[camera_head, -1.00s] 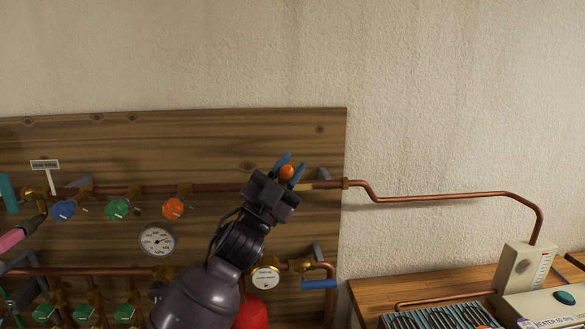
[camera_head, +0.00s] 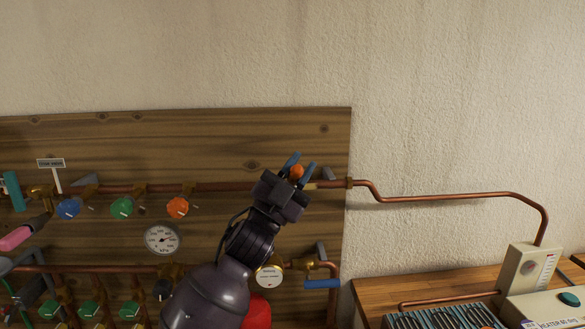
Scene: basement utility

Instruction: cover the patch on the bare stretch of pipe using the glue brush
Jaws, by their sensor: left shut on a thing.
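My left gripper (camera_head: 300,165) is in front of the upper copper pipe (camera_head: 225,187), near the right end of the wooden board. Its blue fingers are shut on a small orange thing (camera_head: 297,172), which looks like the end of the glue brush's handle. The rest of the brush is hidden behind the gripper. A paler, brassy stretch of pipe (camera_head: 328,184) shows just right of the gripper, before a brass fitting. The patch cannot be made out, and I cannot tell whether the brush touches the pipe. My right gripper is not in view.
Blue, green and orange knobs (camera_head: 177,207) hang below the pipe, with a pressure gauge (camera_head: 162,239) under them. A lower pipe has a round dial (camera_head: 269,275) and blue lever (camera_head: 321,284). A beige box (camera_head: 530,270) stands right. The wall above is clear.

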